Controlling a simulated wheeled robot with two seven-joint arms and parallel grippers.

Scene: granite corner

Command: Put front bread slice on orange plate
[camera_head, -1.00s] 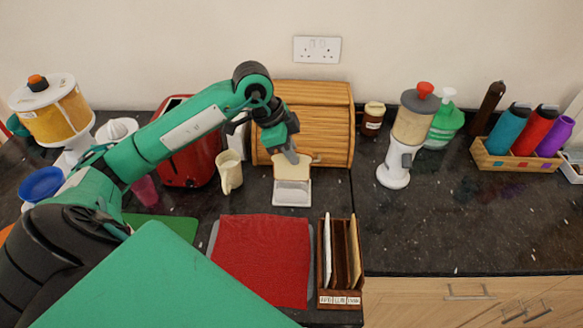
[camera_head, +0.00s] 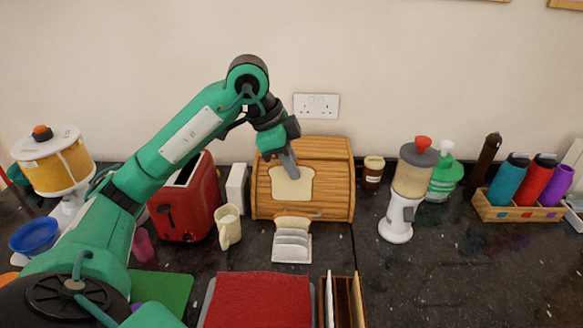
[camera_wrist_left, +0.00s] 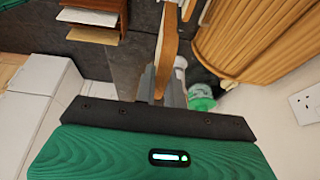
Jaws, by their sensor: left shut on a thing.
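My left gripper (camera_head: 288,163) is shut on a bread slice (camera_head: 291,188), gripping its top edge and holding it upright in the air in front of the wooden bread bin. In the left wrist view the slice (camera_wrist_left: 167,45) shows edge-on between the fingers (camera_wrist_left: 163,85). Below it, a white toast rack (camera_head: 291,255) stands on the counter with another bread slice (camera_head: 293,222) at its back. My right gripper is out of view.
The wooden bread bin (camera_head: 330,180) is close behind the held slice. A cream jug (camera_head: 228,228) and red toaster (camera_head: 188,205) stand left of the rack. A red mat (camera_head: 258,300) and wooden holder (camera_head: 343,300) lie in front.

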